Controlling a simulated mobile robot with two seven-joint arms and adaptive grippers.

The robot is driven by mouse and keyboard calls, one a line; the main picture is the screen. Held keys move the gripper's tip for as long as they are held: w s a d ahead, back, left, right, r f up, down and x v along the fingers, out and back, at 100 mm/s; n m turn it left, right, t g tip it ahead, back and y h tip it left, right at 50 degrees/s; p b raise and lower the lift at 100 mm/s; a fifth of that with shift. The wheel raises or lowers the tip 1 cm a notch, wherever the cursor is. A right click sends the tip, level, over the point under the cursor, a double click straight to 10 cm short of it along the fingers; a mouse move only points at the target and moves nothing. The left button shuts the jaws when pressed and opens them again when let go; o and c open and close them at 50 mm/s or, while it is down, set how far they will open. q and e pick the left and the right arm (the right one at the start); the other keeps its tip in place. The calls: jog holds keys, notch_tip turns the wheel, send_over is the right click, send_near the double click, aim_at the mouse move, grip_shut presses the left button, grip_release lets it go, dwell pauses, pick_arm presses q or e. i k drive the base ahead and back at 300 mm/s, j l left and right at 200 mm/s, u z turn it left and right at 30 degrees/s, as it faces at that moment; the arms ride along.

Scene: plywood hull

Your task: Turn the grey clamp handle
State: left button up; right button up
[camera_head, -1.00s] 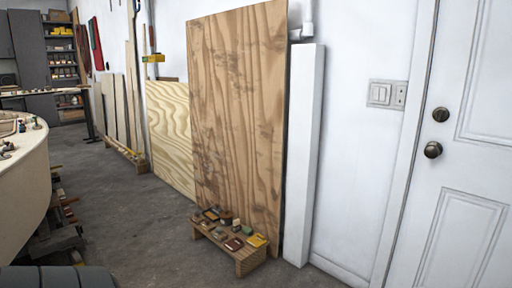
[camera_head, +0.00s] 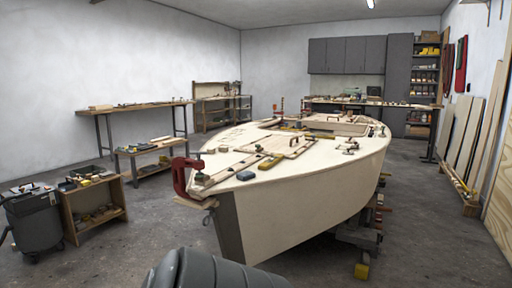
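A large red clamp (camera_head: 180,178) grips the near left corner of the plywood hull (camera_head: 305,190). A small greyish part (camera_head: 209,205) hangs below the clamp at the hull's end; it is too small to tell whether it is the clamp handle. Several smaller clamps stand on the deck, among them a dark one (camera_head: 351,144) near the right edge. Neither of my grippers is in view.
The hull rests on stacked blocks (camera_head: 362,240). A wooden shelf cart (camera_head: 92,207) and a dark grey vacuum (camera_head: 35,220) stand at left. Workbenches (camera_head: 135,108) line the back left. Grey floor (camera_head: 160,235) is clear between cart and hull.

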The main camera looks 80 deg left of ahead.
aim_at(197, 153)
jog(key=u, duration=1.85)
